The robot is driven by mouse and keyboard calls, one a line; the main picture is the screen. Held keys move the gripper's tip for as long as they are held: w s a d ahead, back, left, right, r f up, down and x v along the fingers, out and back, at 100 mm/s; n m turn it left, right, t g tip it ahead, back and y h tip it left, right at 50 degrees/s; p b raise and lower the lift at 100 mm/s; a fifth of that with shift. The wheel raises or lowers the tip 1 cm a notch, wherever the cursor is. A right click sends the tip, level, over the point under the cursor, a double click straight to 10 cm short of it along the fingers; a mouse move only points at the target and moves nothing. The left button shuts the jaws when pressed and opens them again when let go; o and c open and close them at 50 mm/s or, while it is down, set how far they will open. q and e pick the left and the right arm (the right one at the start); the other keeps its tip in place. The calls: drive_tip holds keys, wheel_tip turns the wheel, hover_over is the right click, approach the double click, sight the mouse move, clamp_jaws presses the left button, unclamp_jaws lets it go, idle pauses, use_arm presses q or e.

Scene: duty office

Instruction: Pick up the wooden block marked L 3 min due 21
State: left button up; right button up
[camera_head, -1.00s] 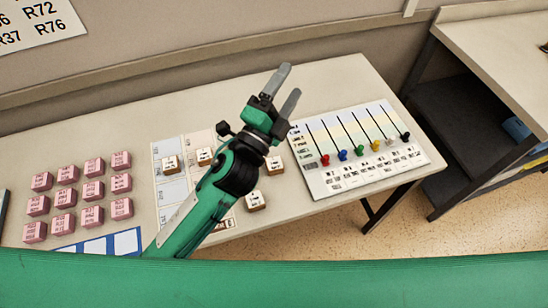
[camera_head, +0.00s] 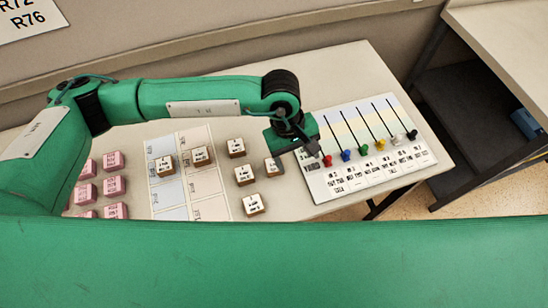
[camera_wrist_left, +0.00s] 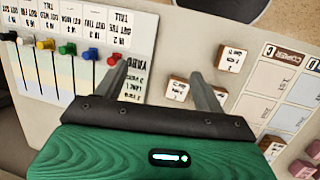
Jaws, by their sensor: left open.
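Several white-topped wooden blocks stand on the table, including ones at the back (camera_head: 236,147), the middle (camera_head: 244,175) and the front (camera_head: 254,204). Two more sit on the printed sheet, one left (camera_head: 165,165) and one right (camera_head: 201,156). The markings are too small to read, so I cannot tell which is L 3 min due 21. My left gripper (camera_head: 295,152) is open, pointing down between the blocks and the slider board. In the left wrist view its jaws (camera_wrist_left: 158,72) are empty; one block (camera_wrist_left: 178,88) lies just beside a finger and another (camera_wrist_left: 232,58) farther off. My right gripper is not in view.
The board (camera_head: 350,180) with several coloured pegs lies right of the gripper, close to one finger. Pink blocks (camera_head: 114,186) stand at the left, partly behind my arm. A second table (camera_head: 505,50) is at the right.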

use_arm(q)
drive_tip(key=w+a+t+y, duration=0.2)
drive_tip(key=w+a+y, duration=0.1)
drive_tip(key=w+a, duration=0.2)
drive_tip(key=p, duration=0.3)
hover_over(274, 166)
drive_tip(key=shift+m, duration=0.4)
drive_tip(key=f, duration=0.8)
drive_tip(key=shift+w+d+f, duration=0.2)
drive_tip(key=shift+d+f, duration=0.05)
drive_tip(key=shift+d, duration=0.05)
drive_tip(key=f+p, duration=0.1)
drive_tip(key=f, duration=0.2)
drive_tip(key=f+p, duration=0.1)
drive_tip(key=shift+s+a+f+p, duration=0.2)
drive_tip(key=shift+a+f+p, duration=0.05)
drive_tip(key=shift+f+p, duration=0.15)
drive_tip(key=shift+f, duration=0.45)
drive_tip(key=c, duration=1.1)
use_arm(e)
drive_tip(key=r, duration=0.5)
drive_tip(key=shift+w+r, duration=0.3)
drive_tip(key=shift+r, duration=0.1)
